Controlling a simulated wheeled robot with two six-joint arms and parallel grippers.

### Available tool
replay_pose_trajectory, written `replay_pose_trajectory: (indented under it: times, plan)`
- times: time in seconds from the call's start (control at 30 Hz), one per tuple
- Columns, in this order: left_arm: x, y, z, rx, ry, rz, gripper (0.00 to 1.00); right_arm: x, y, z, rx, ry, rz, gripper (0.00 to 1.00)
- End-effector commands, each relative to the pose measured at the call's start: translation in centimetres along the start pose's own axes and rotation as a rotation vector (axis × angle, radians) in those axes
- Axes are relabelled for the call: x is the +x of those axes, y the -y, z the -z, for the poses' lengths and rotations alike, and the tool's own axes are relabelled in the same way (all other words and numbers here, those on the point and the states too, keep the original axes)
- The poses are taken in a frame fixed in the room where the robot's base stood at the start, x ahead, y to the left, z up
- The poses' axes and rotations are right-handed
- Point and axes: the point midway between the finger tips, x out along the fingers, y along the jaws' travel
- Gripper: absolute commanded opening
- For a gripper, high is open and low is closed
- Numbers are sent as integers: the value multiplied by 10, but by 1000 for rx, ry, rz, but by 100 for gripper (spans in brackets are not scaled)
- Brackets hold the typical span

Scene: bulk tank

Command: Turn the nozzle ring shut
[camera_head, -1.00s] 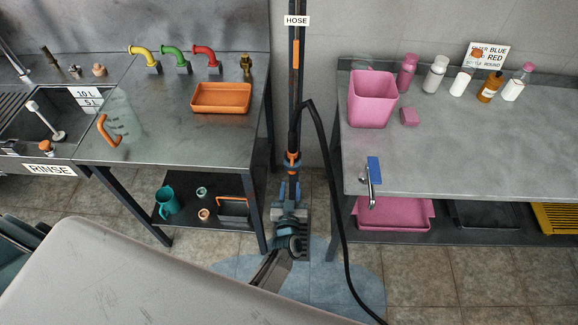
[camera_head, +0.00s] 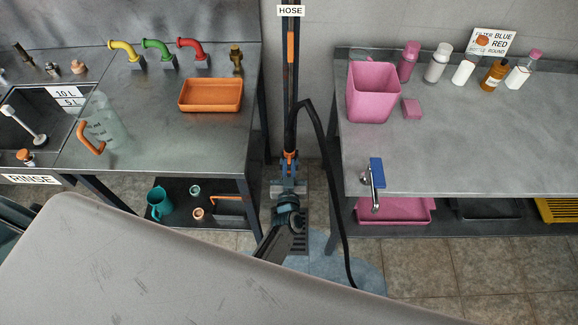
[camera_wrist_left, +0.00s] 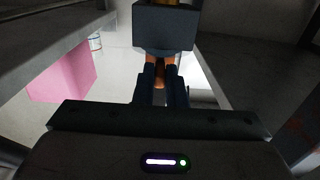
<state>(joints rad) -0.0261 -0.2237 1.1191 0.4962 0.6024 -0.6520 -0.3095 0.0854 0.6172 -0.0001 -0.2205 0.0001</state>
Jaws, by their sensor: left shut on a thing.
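The hose nozzle hangs upright below the HOSE sign, between the two benches. Its orange nozzle ring (camera_head: 290,158) shows in the head view just above my left gripper (camera_head: 289,181). My left arm reaches up to it from below. In the wrist view, the dark fingers of my left gripper (camera_wrist_left: 159,78) are shut on an orange part, the ring (camera_wrist_left: 159,60), just below a dark block. The fingers hide much of the ring, and its turn position cannot be read. My right gripper is not in view.
A black hose (camera_head: 327,170) loops down right of the nozzle to the floor. A tap with a blue lever (camera_head: 376,172) projects from the right bench (camera_head: 450,150). A large grey scratched surface (camera_head: 150,265) fills the foreground. An orange tray (camera_head: 211,95) sits on the left bench.

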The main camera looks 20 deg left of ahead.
Motion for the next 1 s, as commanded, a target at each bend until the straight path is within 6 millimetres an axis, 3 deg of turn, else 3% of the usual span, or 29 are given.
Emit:
replay_pose_trajectory:
  times: [0.4, 0.77, 0.8, 0.87, 1.0]
  plan:
    - [0, 7, -2, 3, 0, -103, 0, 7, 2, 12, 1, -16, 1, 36]
    - [0, 7, -2, 1, 4, -123, 0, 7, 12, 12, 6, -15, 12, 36]
    - [0, 7, -2, 1, 4, -123, 18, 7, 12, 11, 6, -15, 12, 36]
    - [0, 7, -2, 1, 4, -122, 30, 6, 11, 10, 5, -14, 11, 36]
    - [0, 7, -1, 1, 3, -122, 33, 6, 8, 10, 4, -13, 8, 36]
